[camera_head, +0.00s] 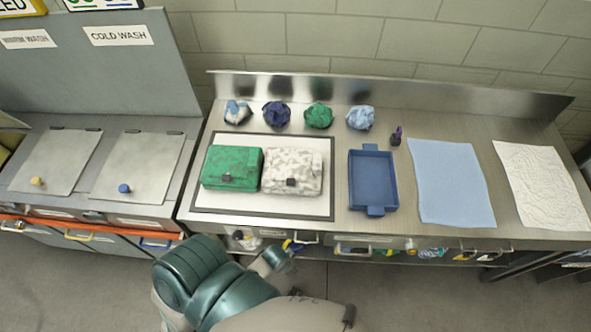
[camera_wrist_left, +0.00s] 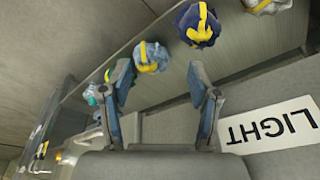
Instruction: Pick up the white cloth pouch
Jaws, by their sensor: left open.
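My left gripper (camera_head: 275,258) is in front of the counter's lower front in the head view. In the left wrist view its two fingers (camera_wrist_left: 160,66) are spread, with nothing between them. A pale grey-blue cloth bundle with a yellow band (camera_wrist_left: 151,57) lies beyond the fingertips, apart from them. A navy bundle with a yellow band (camera_wrist_left: 198,25) is to its right, and a paler bundle (camera_wrist_left: 265,5) is cut off at the top edge. A small white and teal bundle (camera_wrist_left: 91,94) lies left of the fingers. I cannot tell which bundle is the white pouch. My right gripper is not in view.
A green bundle (camera_head: 231,167) and a white-grey patterned bundle (camera_head: 292,171) lie on a framed mat. Several crumpled cloths, a blue tray (camera_head: 373,181), a light blue cloth (camera_head: 451,183) and a white cloth (camera_head: 541,185) are on the counter. A "LIGHT" label (camera_wrist_left: 270,125) is right of the fingers.

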